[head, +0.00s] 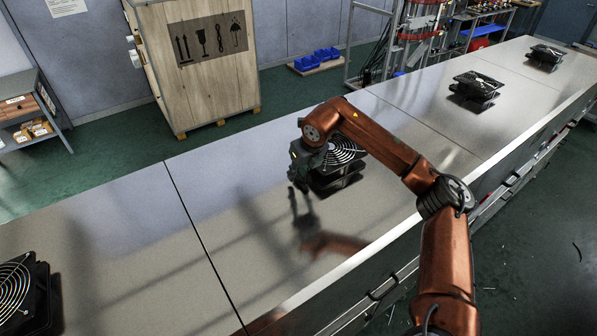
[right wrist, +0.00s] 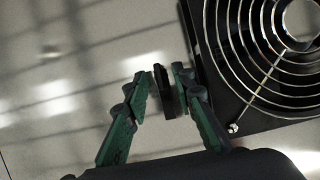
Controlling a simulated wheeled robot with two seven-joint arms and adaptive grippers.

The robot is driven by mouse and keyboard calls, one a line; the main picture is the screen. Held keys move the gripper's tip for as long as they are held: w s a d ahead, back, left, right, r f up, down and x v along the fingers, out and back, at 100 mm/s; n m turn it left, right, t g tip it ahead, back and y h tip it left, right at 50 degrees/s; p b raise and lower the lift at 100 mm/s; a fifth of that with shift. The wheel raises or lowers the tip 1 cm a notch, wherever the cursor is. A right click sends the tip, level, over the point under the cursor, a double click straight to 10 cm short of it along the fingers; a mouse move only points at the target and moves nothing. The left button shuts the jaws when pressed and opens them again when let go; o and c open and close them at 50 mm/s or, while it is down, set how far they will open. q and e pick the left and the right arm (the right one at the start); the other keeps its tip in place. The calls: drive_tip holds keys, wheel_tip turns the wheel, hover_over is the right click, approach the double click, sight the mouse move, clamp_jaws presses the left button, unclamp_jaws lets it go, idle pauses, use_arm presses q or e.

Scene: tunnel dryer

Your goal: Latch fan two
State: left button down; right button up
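Several black fans with round wire guards sit on the long metal top. The fan (head: 342,158) at my right gripper is second from the left; in the right wrist view its guard and frame (right wrist: 262,55) fill the upper right. My right gripper (head: 298,178) is low at its left side. In the right wrist view, the gripper (right wrist: 163,98) has its green fingers apart around a small upright black tab (right wrist: 162,90), perhaps the latch. The tab is nearer the right finger, with a gap to the left one. Touch cannot be told. My left gripper is out of view.
Other fans stand at the near left (head: 24,292), right (head: 476,87) and far right (head: 546,56). The metal top (head: 130,245) is clear between them. A wooden crate (head: 205,75) stands on the floor behind it.

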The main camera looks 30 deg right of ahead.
drive_tip(key=shift+c, duration=0.7)
clamp_jaws()
drive_tip(key=shift+d, duration=0.1)
drive_tip(key=shift+n, duration=0.4)
drive_tip(key=n+y, duration=0.1)
drive_tip(key=n, duration=0.1)
drive_tip(key=shift+d+n, duration=0.15)
drive_tip(key=shift+n, duration=0.25)
drive_tip(key=n+y, duration=0.1)
drive_tip(key=n, duration=0.1)
drive_tip(key=n+g, duration=0.1)
drive_tip(key=n, duration=0.1)
drive_tip(key=shift+w+d+r+n+y+p, duration=0.1)
drive_tip(key=shift+w+r+n+y+p, duration=0.1)
drive_tip(key=shift+n+y+p, duration=0.15)
drive_tip(key=n, duration=0.1)
drive_tip(key=n+g+p, duration=0.1)
drive_tip(key=n, duration=0.1)
drive_tip(key=n+g+y, duration=0.1)
drive_tip(key=n, duration=0.1)
drive_tip(key=shift+w, duration=0.25)
drive_tip(key=n+g, duration=0.1)
drive_tip(key=n, duration=0.1)
drive_tip(key=n+p, duration=0.1)
drive_tip(key=n, duration=0.1)
drive_tip(key=shift+w+d+n+g, duration=0.15)
drive_tip(key=shift+n+g, duration=0.1)
drive_tip(key=shift+g, duration=0.15)
